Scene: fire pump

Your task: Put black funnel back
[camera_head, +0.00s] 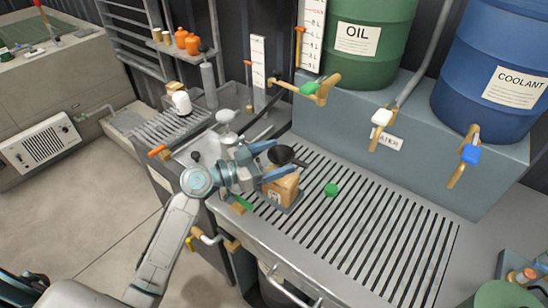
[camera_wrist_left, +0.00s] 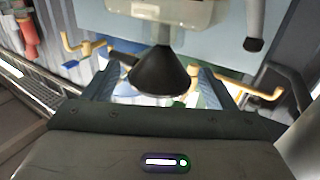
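The black funnel (camera_head: 281,154) is at the far end of my left gripper, above a brown container (camera_head: 284,188) with a pale label on the bench. Whether it rests on the container is unclear. In the left wrist view, the black funnel (camera_wrist_left: 160,75) shows as a cone between the blue fingers, with visible gaps on both sides. My left gripper (camera_head: 276,158) is open, its fingers spread around or just short of the funnel; it also shows in the left wrist view (camera_wrist_left: 158,88). My right gripper is not in view.
A slatted metal bench (camera_head: 370,225) spreads to the right, mostly clear apart from a green piece (camera_head: 331,190). Behind it stand a green OIL drum (camera_head: 365,40) and a blue COOLANT drum (camera_head: 495,70) with protruding taps. A white funnel-like piece (camera_head: 226,117) stands left of the gripper.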

